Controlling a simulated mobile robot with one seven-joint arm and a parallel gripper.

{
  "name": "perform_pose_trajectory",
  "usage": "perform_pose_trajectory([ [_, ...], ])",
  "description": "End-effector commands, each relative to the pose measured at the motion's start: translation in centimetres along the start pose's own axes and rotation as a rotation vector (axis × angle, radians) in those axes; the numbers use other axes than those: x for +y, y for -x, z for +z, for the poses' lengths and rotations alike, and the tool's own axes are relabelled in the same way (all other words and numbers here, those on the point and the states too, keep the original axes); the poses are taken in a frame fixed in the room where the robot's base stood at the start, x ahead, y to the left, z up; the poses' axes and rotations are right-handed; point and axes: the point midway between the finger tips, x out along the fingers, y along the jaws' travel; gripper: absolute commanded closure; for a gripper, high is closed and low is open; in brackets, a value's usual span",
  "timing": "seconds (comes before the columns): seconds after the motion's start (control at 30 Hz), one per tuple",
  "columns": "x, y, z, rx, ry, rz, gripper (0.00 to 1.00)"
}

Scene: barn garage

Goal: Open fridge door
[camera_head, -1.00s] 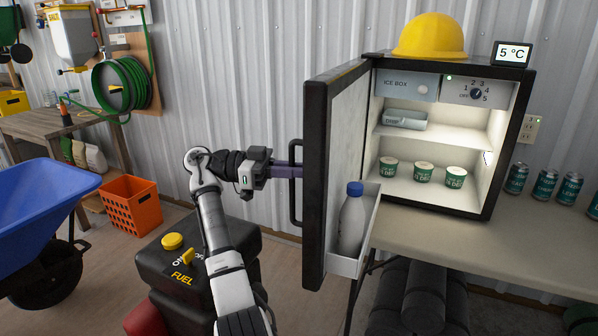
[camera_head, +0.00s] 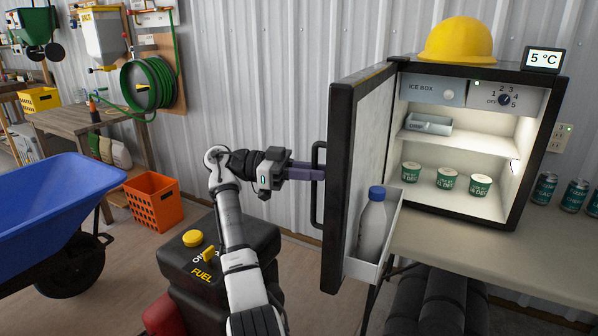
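The small black fridge (camera_head: 530,150) stands on a table, lit inside. Its door (camera_head: 350,165) is swung wide open toward the left, its inner side facing right. A white bottle with a blue cap (camera_head: 371,225) stands in the door shelf. The dark bar handle (camera_head: 317,185) is on the door's outer left side. My gripper (camera_head: 318,172) reaches the handle from the left, its purple fingers at the bar. Whether the fingers are closed around the handle is too small to tell.
Several tubs (camera_head: 447,179) stand inside the fridge. A yellow hard hat (camera_head: 456,38) and a display (camera_head: 543,59) sit on top. The table (camera_head: 450,245) holds cans at right. A black fuel container (camera_head: 215,255), orange crate (camera_head: 153,203) and blue wheelbarrow (camera_head: 50,210) are at left.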

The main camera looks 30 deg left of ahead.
Motion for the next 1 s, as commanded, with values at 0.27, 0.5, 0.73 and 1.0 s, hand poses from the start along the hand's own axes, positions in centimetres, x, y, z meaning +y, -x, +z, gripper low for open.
perform_pose_trajectory([
  [0.27,0.1,4.4,0.1,-0.003,0.005,-0.007,0.82],
  [0.5,0.1,6.2,0.0,-0.001,0.002,0.0,0.82],
  [0.73,0.1,6.9,0.1,0.0,0.001,-0.003,0.82],
  [1.0,0.1,6.9,0.1,0.001,0.001,-0.003,0.82],
])
